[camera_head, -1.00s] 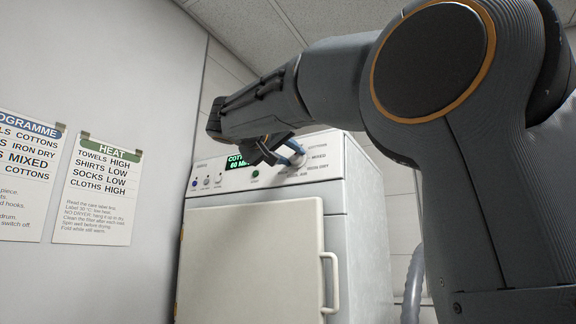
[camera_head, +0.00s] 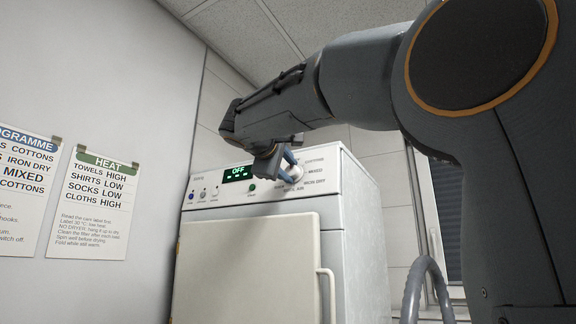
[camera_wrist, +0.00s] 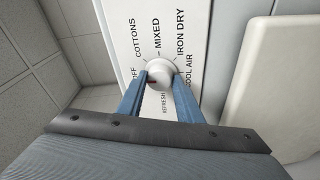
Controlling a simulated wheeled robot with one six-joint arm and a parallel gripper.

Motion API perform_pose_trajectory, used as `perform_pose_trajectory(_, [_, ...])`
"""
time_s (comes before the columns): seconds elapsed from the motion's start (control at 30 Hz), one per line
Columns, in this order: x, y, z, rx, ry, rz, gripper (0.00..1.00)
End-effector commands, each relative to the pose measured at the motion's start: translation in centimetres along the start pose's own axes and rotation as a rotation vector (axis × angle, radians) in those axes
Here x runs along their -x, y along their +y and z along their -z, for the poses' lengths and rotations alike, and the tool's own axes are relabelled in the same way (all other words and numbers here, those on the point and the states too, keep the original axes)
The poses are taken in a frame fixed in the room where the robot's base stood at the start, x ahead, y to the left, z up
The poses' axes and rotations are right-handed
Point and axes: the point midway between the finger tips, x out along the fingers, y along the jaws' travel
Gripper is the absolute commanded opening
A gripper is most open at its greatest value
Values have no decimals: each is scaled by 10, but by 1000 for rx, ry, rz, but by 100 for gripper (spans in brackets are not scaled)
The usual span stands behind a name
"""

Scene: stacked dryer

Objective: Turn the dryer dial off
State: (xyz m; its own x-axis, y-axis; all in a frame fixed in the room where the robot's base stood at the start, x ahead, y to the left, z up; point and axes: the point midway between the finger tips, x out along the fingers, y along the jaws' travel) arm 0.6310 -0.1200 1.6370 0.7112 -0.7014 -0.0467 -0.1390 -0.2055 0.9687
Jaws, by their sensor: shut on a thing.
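The dryer (camera_head: 250,237) is a white stacked unit with a control panel along its top. Its white round dial (camera_wrist: 160,72) sits among printed labels, among them COTTONS, MIXED, IRON DRY and COOL AIR. A dark mark on the dial is on the side toward the partly covered OFF label. The green display (camera_head: 238,173) reads OFF. My gripper (camera_wrist: 160,84) has its two blue fingers on either side of the dial, shut on it. In the head view the gripper (camera_head: 288,168) partly hides the dial.
The dryer door (camera_head: 245,270) is closed, with a white handle (camera_head: 328,295) at its right. Small buttons (camera_head: 203,193) line the panel's left. Two posters, one headed HEAT (camera_head: 96,205), hang on the left wall. A grey hose (camera_head: 425,285) stands right of the dryer.

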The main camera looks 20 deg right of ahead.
Motion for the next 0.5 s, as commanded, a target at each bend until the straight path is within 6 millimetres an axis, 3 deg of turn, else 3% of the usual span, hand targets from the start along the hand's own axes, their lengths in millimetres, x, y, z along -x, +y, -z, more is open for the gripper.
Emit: perform_pose_trajectory(0.5, [0, 5, -1, 95, 10, 8, 10])
